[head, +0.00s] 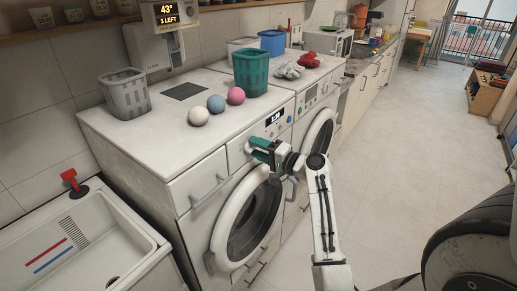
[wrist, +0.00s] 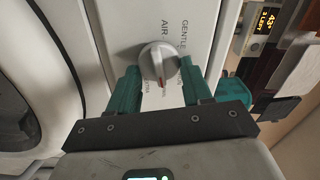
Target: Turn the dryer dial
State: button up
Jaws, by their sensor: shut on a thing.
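The dryer (head: 190,184) is the nearer white machine, with a round front door and a lit display. My gripper (head: 257,147) is at its upper front panel, below the display, and hides the dial in the head view. In the wrist view the dial (wrist: 158,62) is a round grey knob with a raised grip bar and a small red mark near its lower edge. The teal fingers of my gripper (wrist: 158,76) stand on either side of it, shut on it. The panel reads "GENTLE" and "AIR" above the dial; the labels below are partly hidden.
A second white machine (head: 318,92) stands beyond the dryer. Several balls (head: 216,103), a grey basket (head: 125,95) and a green basket (head: 251,73) stand on top. A sink (head: 70,235) is at the left. The tiled floor (head: 400,150) at the right is clear.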

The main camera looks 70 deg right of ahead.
jog(key=o, duration=1)
jog(key=b+v, duration=0.2)
jog(key=v, duration=0.8)
jog(key=shift+s+b, duration=0.35)
jog(key=shift+s, duration=0.05)
jog(key=w+a+f+n+g+y, duration=0.3)
jog(key=a+f+n+g, duration=0.15)
jog(key=a+f, duration=0.45)
jog(key=w+a+f+n+g+y, duration=0.2)
jog(key=a+f+n+g+y, duration=0.4)
jog(key=a, duration=0.6)
jog(key=s+a+f+n+g+h, duration=0.2)
jog(key=s+a+f+n+g, duration=0.1)
jog(key=s+a, duration=0.3)
jog(key=s+a+f+n+g+h, duration=0.2)
jog(key=s+a+f+n+g, duration=0.1)
jog(key=s+a, duration=0.3)
jog(key=shift+a+f+n+h, duration=0.25)
jog(key=shift+f+n+h, duration=0.15)
jog(key=shift+n, duration=0.45)
